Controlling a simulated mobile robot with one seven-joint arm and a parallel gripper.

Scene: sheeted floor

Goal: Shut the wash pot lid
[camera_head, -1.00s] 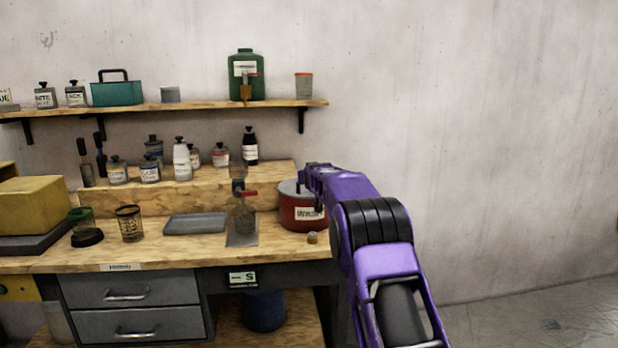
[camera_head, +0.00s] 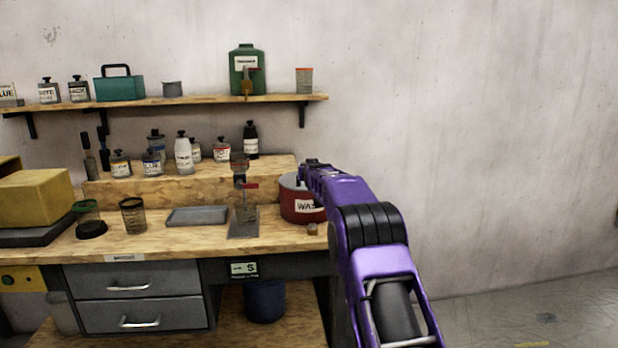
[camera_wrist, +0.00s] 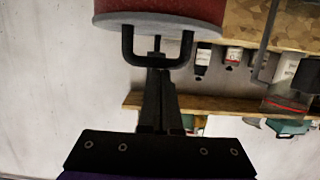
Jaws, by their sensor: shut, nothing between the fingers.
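The red wash pot (camera_head: 298,208), with a partly visible white label, stands at the right end of the workbench. My gripper (camera_head: 305,165) is over its right side and covers part of its top. A grey lid or rim (camera_head: 288,181) shows at the pot's top. In the wrist view, which looks upside down, the red pot (camera_wrist: 165,8) has a grey edge (camera_wrist: 150,25) and a black U-shaped handle (camera_wrist: 128,45). My gripper (camera_wrist: 157,68) is shut and empty, its tips close to the handle's crossbar. I cannot tell whether they touch, nor how far the lid stands open.
Bottles (camera_head: 184,155) stand on the raised step behind. A wall shelf (camera_head: 200,101) runs above. Space to the right is clear.

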